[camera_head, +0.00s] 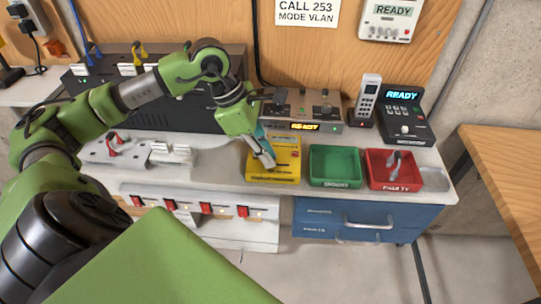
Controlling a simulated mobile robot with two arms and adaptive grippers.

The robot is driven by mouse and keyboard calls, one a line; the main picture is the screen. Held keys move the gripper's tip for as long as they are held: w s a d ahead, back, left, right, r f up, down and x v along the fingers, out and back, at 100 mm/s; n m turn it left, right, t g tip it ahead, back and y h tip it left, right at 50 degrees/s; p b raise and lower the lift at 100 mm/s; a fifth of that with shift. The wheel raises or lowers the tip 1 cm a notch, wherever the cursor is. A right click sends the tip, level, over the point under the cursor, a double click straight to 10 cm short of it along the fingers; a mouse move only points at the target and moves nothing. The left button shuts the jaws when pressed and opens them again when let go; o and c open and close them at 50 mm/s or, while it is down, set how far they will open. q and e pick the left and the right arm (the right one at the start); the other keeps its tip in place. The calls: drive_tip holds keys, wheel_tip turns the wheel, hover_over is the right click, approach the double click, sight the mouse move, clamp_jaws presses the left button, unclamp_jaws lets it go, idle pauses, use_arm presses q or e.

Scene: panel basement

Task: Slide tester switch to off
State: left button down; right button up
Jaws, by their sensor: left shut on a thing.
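A yellow tester (287,172) lies on the white bench, left of the green tray. My left gripper (266,160) reaches down over the tester's left part from behind. Its fingers are shut at the tester's face, on what looks like the slide switch. The gripper hides the switch, so its position cannot be read. My right gripper is out of view.
A green tray (335,182) and a red tray (407,186) holding a grey part stand right of the tester. Behind stand a grey box with a lit "READY" display (330,127), a handset (366,95) and a black desk unit (402,118). Red switches (206,208) line the bench front.

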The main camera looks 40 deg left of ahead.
use_arm(q)
drive_tip(key=shift+a, duration=0.1)
drive_tip(key=c, duration=2.4)
unclamp_jaws()
drive_tip(key=o, duration=0.4)
drive_tip(key=shift+c, duration=0.2)
drive_tip(key=shift+s+a, duration=0.1)
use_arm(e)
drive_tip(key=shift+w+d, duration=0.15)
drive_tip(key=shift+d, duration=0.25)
use_arm(q)
drive_tip(key=shift+r, duration=0.1)
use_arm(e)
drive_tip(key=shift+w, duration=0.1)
use_arm(q)
drive_tip(key=v, duration=1.2)
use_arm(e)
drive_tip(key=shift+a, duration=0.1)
